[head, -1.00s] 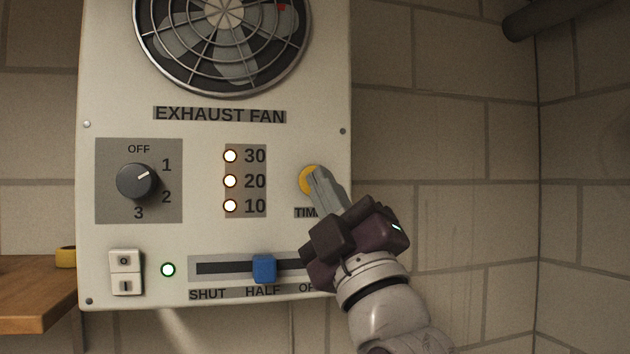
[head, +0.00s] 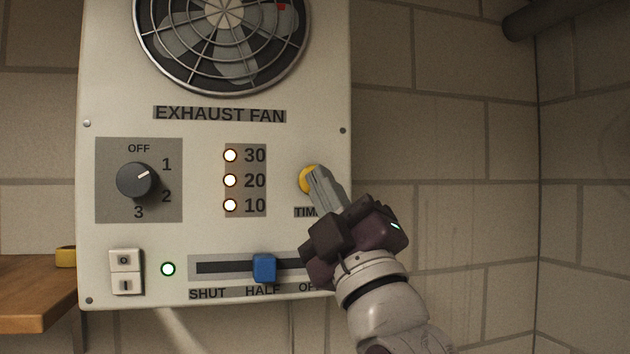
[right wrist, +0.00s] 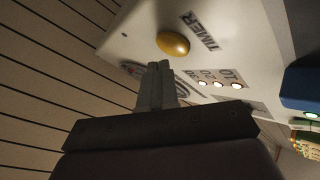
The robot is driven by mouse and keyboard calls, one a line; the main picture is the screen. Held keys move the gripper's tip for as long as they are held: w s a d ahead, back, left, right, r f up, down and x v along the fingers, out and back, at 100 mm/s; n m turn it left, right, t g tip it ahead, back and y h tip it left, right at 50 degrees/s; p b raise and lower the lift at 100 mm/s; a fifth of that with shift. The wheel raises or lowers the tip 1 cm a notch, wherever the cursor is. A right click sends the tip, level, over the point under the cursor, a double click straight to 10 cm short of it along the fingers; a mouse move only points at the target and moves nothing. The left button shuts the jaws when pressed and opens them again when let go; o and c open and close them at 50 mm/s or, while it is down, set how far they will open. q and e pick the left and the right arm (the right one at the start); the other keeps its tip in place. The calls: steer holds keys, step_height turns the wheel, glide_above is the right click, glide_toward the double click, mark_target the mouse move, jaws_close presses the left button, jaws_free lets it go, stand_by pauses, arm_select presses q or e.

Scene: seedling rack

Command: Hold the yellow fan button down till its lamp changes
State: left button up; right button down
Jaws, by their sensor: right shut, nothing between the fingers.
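The yellow fan button (head: 306,180) is on the right of the white panel, above the partly covered TIMER label. My right gripper (head: 314,171) is shut and empty, its fingertips overlapping the button's right side in the head view. In the right wrist view the whole round button (right wrist: 173,43) shows just beyond the fingertips (right wrist: 159,66), with a small gap in the picture; I cannot tell for certain whether they touch. The lamps by 30 (head: 230,156), 20 (head: 230,181) and 10 (head: 230,205) are all lit. My left gripper is out of view.
The exhaust fan panel (head: 200,129) also bears a dark knob (head: 136,181), a blue slider (head: 264,268) at HALF, a rocker switch (head: 125,272) and a green-rimmed lit lamp (head: 168,269). A wooden top (head: 35,290) is at lower left. Right of the panel is bare wall.

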steer(key=shift+w+a, duration=0.1)
steer(key=shift+w, duration=0.25)
steer(key=shift+w+a, duration=0.15)
steer(key=shift+w, duration=0.2)
stand_by(0.7)
stand_by(1.2)
steer(key=shift+s+d+b, duration=0.25)
steer(key=shift+s+b, duration=0.5)
steer(key=shift+b, duration=0.15)
